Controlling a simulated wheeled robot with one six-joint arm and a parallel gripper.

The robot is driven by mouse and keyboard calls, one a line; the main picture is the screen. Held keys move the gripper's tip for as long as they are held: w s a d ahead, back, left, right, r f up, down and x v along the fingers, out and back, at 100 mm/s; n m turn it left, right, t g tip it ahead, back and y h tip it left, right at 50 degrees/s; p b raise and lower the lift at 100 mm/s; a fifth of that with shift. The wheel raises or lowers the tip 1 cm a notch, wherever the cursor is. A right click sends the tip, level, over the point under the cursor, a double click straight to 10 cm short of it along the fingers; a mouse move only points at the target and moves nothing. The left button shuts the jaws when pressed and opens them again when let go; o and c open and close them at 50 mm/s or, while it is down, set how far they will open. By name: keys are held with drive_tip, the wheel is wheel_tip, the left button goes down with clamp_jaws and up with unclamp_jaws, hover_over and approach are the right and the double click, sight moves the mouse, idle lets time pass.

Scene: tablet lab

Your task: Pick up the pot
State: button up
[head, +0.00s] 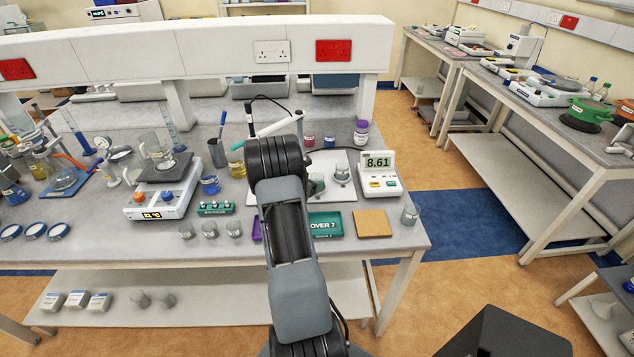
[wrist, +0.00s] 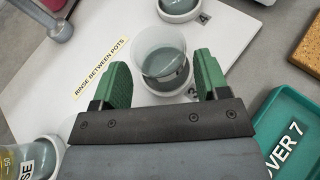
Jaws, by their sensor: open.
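In the head view two pots, one nearer (head: 317,183) and one farther (head: 342,172), show on the board right of my arm, which hides the gripper.
A teal tray (head: 325,226) reading "OVER 7" and a cork-coloured mat (head: 372,223) lie in front of the board. A meter (head: 379,172) reading 8.61 stands to its right. In the wrist view, a beaker marked RINSE (wrist: 35,157) stands lower left.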

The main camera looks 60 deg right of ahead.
drive_tip(key=shift+s+d+f, duration=0.15)
drive_tip(key=shift+d+f, duration=0.15)
drive_tip(key=shift+d, duration=0.35)
drive_tip(key=c, duration=0.7)
